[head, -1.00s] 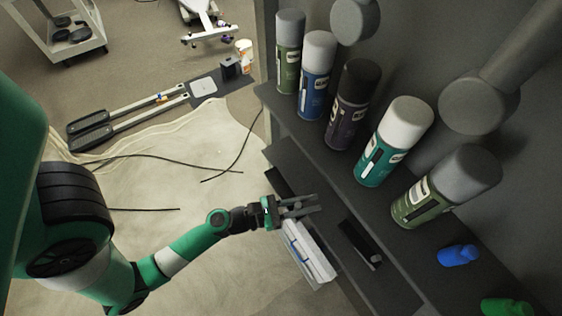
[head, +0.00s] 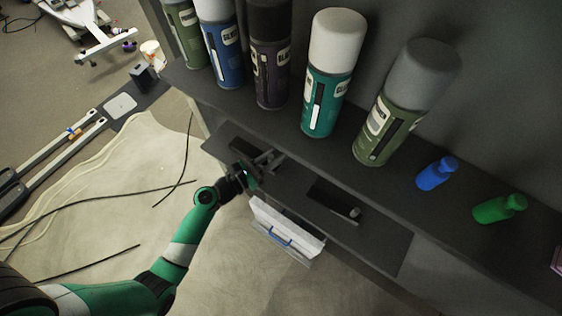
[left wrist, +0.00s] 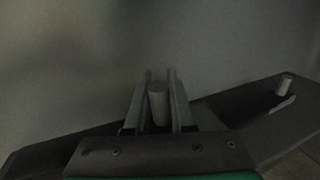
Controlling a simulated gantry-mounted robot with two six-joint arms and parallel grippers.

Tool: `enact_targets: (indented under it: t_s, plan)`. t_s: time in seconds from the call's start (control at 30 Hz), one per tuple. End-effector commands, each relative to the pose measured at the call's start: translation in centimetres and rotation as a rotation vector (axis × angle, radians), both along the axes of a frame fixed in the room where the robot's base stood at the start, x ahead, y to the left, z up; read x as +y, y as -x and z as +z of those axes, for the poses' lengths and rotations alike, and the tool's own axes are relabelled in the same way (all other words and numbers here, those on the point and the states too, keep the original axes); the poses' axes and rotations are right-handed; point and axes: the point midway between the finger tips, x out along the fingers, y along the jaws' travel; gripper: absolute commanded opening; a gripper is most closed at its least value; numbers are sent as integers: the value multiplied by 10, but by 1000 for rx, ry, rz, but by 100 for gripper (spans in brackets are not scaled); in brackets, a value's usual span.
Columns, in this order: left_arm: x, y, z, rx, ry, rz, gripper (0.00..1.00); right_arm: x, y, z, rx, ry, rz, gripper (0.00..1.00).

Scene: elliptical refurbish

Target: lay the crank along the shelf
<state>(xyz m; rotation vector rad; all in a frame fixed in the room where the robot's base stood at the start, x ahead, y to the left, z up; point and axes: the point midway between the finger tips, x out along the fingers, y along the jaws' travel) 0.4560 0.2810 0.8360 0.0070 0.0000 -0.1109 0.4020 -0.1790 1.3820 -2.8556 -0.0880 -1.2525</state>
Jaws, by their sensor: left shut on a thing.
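My left gripper (head: 272,160) is over the left part of the lower dark shelf (head: 385,248). Its fingers are shut on a grey peg (left wrist: 159,104), seen upright between them in the left wrist view. A black crank bar (head: 246,146) shows beside the gripper, lying roughly along the shelf; the peg appears to belong to it, but their joint is hidden. A second black crank (head: 330,199) lies on the shelf to the right, its grey peg (left wrist: 285,82) also visible in the left wrist view. My right gripper is not in view.
Several spray cans, including a teal one (head: 322,100), stand on the upper shelf. A blue bottle (head: 434,174) and a green bottle (head: 496,209) are farther right. A white box (head: 285,228) with a blue handle sits just below the gripper at the shelf's front.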

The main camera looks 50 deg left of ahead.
Motion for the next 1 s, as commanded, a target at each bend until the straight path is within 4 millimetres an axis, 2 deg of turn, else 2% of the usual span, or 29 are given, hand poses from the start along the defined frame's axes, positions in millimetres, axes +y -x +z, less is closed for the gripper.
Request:
enact_targets:
  t_s: [0.03, 0.13, 0.37, 0.47, 0.6, 1.0]
  plan:
    - [4, -7, -16, -5, -2, 1, 0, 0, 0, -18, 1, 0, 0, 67]
    - [9, -16, -25, -4, -3, 1, 0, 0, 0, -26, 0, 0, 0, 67]
    - [12, -20, -27, -4, -3, 1, 0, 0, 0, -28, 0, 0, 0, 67]
    - [15, -27, -39, -5, -2, 1, 0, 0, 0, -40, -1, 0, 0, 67]
    - [15, -26, -65, -3, -1, 0, 0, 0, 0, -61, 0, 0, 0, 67]
    - [15, -26, -69, -3, -3, 0, 0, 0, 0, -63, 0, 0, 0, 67]
